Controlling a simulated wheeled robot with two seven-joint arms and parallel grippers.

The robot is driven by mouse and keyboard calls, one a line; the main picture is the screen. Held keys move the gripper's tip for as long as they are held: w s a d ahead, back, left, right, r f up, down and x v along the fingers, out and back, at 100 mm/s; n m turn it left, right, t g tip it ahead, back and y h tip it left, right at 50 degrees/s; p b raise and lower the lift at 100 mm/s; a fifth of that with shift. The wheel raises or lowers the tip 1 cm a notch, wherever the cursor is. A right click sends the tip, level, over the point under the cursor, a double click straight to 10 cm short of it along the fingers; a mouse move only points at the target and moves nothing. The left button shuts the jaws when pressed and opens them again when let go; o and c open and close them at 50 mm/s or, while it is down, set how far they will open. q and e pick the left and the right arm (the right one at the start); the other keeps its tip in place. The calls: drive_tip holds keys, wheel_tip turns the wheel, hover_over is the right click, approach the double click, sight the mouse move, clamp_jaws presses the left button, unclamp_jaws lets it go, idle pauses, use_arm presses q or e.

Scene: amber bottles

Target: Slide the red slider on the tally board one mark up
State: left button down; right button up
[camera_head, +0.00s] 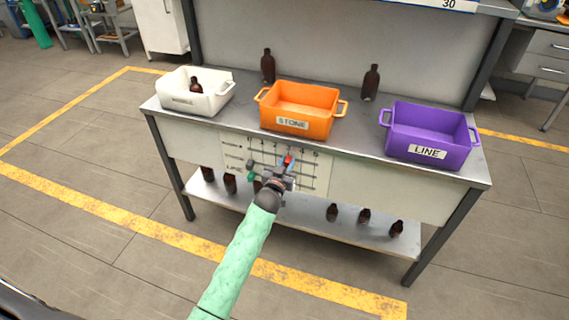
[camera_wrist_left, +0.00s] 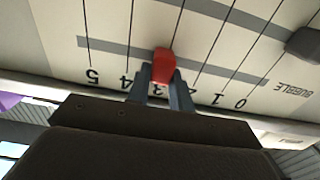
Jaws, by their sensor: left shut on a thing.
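The tally board (camera_head: 317,183) is a pale panel on the front of the workbench, with labelled rows and marks numbered 0 to 5. The red slider (camera_head: 288,160) sits on the top row, beside the BUBBLE label. In the left wrist view, where the numbers appear upside down, the red slider (camera_wrist_left: 164,65) stands about at the mark 3 line. My left gripper (camera_head: 284,170) is at the board, its two fingers (camera_wrist_left: 163,84) closed on either side of the red slider. The gripper partly hides the lower rows in the head view. My right gripper is not in view.
A dark slider (camera_head: 251,163) and a green slider (camera_head: 250,177) sit near the left end of the lower rows. White, orange (camera_head: 297,108) and purple (camera_head: 430,134) crates stand on the bench top, with brown bottles. More bottles stand on the lower shelf.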

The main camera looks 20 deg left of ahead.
use_arm(q)
drive_tip(key=shift+d, duration=2.2)
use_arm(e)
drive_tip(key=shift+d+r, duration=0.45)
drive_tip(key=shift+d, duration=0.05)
use_arm(q)
drive_tip(key=c, duration=1.2)
unclamp_jaws()
drive_tip(key=shift+s, duration=0.1)
drive_tip(key=shift+c, duration=0.2)
drive_tip(key=shift+s, duration=0.1)
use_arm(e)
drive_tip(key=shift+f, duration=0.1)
use_arm(q)
drive_tip(key=shift+s+f, duration=0.1)
drive_tip(key=shift+s, duration=0.2)
approach(302, 159)
drive_tip(key=shift+s+a+b, duration=0.1)
drive_tip(key=shift+s+b, duration=0.25)
drive_tip(key=shift+s, duration=0.65)
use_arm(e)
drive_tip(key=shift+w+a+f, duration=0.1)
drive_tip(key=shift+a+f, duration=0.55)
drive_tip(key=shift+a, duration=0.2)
